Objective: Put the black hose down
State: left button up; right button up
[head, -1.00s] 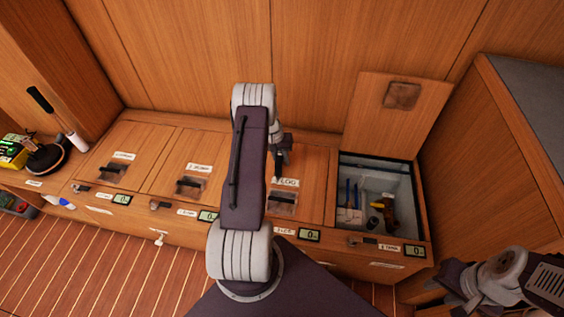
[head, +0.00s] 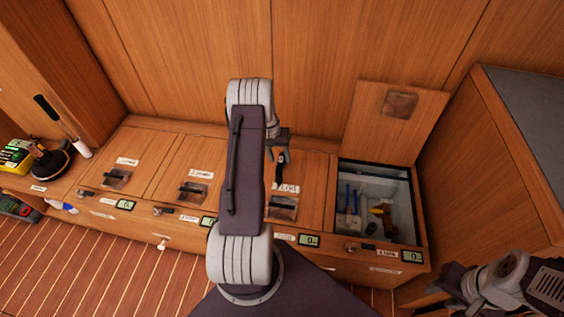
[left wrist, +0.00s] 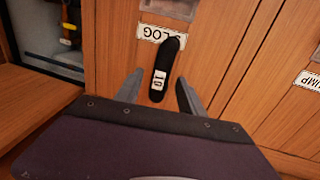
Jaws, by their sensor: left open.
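The black hose (left wrist: 165,70) is a short, dark, narrow bundle with a white tag on it. In the left wrist view it appears on the wooden locker lid, partly over the lid's LOG label. In the head view the hose (head: 281,165) shows just behind that label. My left gripper (left wrist: 157,92) is open, its two fingers apart on either side of the hose with a gap to each. In the head view my left gripper (head: 277,143) is partly hidden by my arm. My right gripper (head: 452,291) is at the lower right; its fingers are unclear.
An open bin (head: 372,205) holds several small items, and its raised lid (head: 402,120) leans on the back wall. Closed lids with recessed handles lie to the left. A yellow device (head: 14,158) sits at far left. A grey-topped cabinet (head: 530,110) stands at right.

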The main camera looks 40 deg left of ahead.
pick_arm(q)
notch_tip(320, 180, up, 6)
jog(key=a+p, duration=0.1)
jog(key=s+d+r+m, duration=0.15)
jog(key=d+r, duration=0.35)
jog(key=d, duration=0.5)
jog(key=s+d+r+m+y, duration=0.1)
jog(key=s+d+r+m, duration=0.1)
jog(key=s+d, duration=0.5)
jog(key=s+d+r+m, duration=0.2)
jog(key=s+d, duration=0.5)
jog(key=d, duration=0.1)
jog(key=shift+d+r+y, duration=0.3)
jog(key=shift+y, duration=0.1)
